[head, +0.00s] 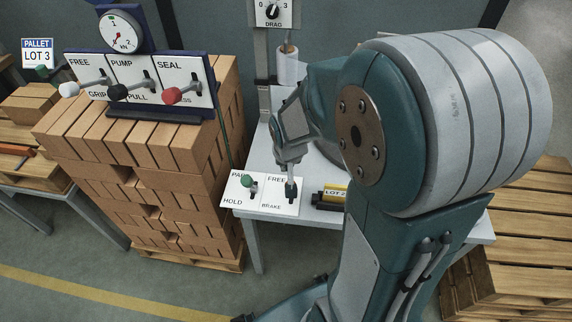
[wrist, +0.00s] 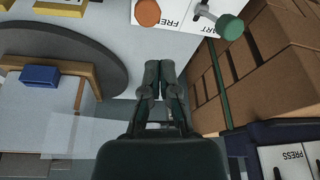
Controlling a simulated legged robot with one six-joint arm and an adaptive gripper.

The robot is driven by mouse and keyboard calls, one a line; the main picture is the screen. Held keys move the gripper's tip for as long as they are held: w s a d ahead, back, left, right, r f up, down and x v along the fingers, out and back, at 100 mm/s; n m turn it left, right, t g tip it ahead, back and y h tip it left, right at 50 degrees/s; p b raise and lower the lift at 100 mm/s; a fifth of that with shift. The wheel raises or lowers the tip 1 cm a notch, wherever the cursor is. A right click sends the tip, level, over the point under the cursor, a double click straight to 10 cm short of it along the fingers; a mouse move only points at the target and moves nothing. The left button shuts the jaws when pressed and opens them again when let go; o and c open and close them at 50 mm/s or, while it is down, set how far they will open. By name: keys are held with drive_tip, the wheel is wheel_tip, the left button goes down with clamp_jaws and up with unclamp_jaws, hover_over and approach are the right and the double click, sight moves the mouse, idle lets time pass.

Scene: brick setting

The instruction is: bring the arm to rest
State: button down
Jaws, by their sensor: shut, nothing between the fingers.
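My gripper (head: 290,186) reaches down over the small white lever panel (head: 262,207) on the pale table in the head view. Its fingers look dark and hide part of the FREE/BRAKE side. In the wrist view my gripper (wrist: 158,70) is shut, with both fingers side by side and nothing held. An orange-brown knob (wrist: 147,12) lies beyond the fingertips, apart from them in the picture. A green knob (wrist: 231,27) on a metal lever is to its right; it also shows in the head view (head: 246,180). My upper arm covers much of the head view's right side.
A strapped brick stack (head: 170,185) stands left of the table (head: 228,226), carrying a gauge and a FREE/PUMP/SEAL lever panel (head: 140,80). A black-and-yellow LOT 2 block (head: 331,196) sits right of the small panel. The wrist view shows a blue block (wrist: 40,76) and grey disc (wrist: 95,40).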

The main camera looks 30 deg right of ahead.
drive_tip(key=shift+a, duration=0.25)
drive_tip(key=s+a+r+n+t, duration=0.1)
drive_tip(key=s+a+r+n, duration=0.1)
drive_tip(key=s+r, duration=0.5)
drive_tip(key=s+a+r+n+t+y, duration=0.1)
drive_tip(key=s+a+r, duration=0.3)
drive_tip(key=s+r, duration=0.3)
wheel_tip(320, 180, up, 3)
drive_tip(key=shift+s+a+f+n, duration=0.15)
drive_tip(key=shift+s+a+n, duration=0.25)
drive_tip(key=shift+w, duration=0.1)
